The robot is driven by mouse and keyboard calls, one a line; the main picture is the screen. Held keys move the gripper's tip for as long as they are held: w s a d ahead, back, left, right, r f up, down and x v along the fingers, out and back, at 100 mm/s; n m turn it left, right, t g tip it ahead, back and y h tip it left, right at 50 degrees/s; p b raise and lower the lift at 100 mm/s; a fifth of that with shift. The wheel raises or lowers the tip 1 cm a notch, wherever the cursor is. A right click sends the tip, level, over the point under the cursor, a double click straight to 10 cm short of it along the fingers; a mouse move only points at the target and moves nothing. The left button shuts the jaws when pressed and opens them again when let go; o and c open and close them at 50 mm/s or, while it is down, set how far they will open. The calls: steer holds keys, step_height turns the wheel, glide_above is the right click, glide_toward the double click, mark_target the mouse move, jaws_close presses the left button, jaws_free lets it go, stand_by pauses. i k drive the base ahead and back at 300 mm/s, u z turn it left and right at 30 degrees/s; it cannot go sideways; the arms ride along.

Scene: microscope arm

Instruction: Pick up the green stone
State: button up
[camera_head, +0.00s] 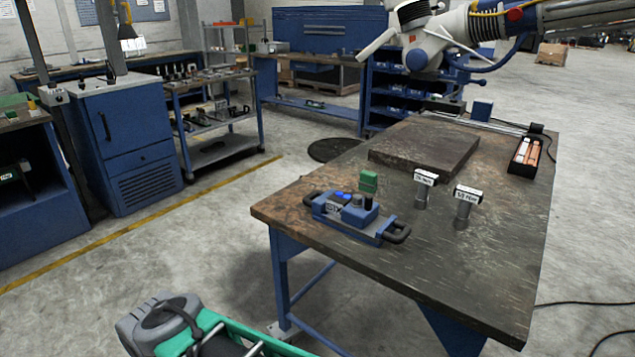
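A small green block (369,181), which looks like the green stone, shows near the left end of the workbench (480,262). It is upright, directly behind or on a blue tray-like holder (345,224) with dark handles; I cannot tell which. The holder's blue block (361,216) and small grey and blue parts are in front of its lower edge. Nothing grips the green block. I cannot make out my gripper in this view.
Two grey posts with white labelled tops (425,178) (467,193) stand right of the green block. A dark raised plate (424,144) and black box of orange bars (527,154) lie farther back. A white-and-blue jointed arm (445,35) hangs above. The bench's front right is clear.

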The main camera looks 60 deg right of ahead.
mark_target(368, 183)
steer(key=i, duration=1.7)
steer(key=z, duration=2.65)
